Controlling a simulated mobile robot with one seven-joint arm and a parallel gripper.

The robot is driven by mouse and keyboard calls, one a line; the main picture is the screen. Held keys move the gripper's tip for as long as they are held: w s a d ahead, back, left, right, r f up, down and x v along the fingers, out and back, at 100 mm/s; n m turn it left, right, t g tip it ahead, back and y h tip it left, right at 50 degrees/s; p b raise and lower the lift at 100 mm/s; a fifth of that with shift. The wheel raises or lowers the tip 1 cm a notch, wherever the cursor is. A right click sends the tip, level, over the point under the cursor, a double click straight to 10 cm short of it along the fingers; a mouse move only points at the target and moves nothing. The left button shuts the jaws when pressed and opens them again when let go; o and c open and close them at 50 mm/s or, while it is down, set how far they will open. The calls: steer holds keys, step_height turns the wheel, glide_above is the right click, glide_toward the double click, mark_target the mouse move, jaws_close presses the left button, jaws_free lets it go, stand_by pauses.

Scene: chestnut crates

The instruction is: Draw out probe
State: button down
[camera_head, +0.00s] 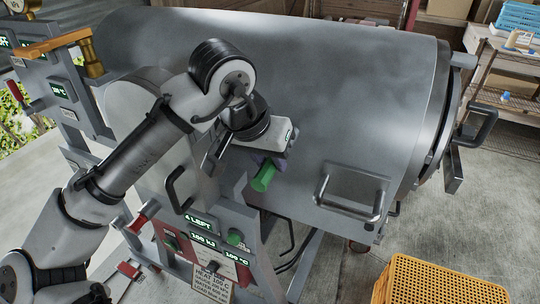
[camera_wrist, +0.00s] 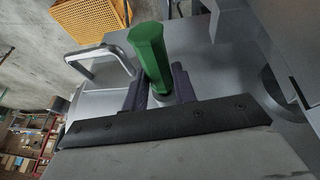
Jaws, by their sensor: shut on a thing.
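The probe has a green faceted handle (camera_head: 264,177), seen in front of the large grey steel drum (camera_head: 330,90). In the wrist view the green handle (camera_wrist: 149,55) stands between my two dark purple fingers. My gripper (camera_head: 262,163) is shut on the probe near the base of the handle; it also shows in the wrist view (camera_wrist: 160,88). A small pale round part shows at the handle's base. The rest of the probe is hidden, so I cannot tell how far it sits in the drum.
A bar handle (camera_head: 352,208) sticks out from the drum, right of my gripper. A control panel (camera_head: 208,240) with lit displays and knobs stands below. A yellow crate (camera_head: 440,283) is on the floor at the lower right. Shelving (camera_head: 515,70) stands at the right.

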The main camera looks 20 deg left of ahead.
mark_target(252, 183)
steer(key=c, duration=1.7)
jaws_free()
jaws_close()
steer(key=shift+s+a+p, duration=0.1)
steer(key=shift+s+p, duration=0.25)
steer(key=shift+s, duration=2.8)
steer(key=shift+s, duration=0.1)
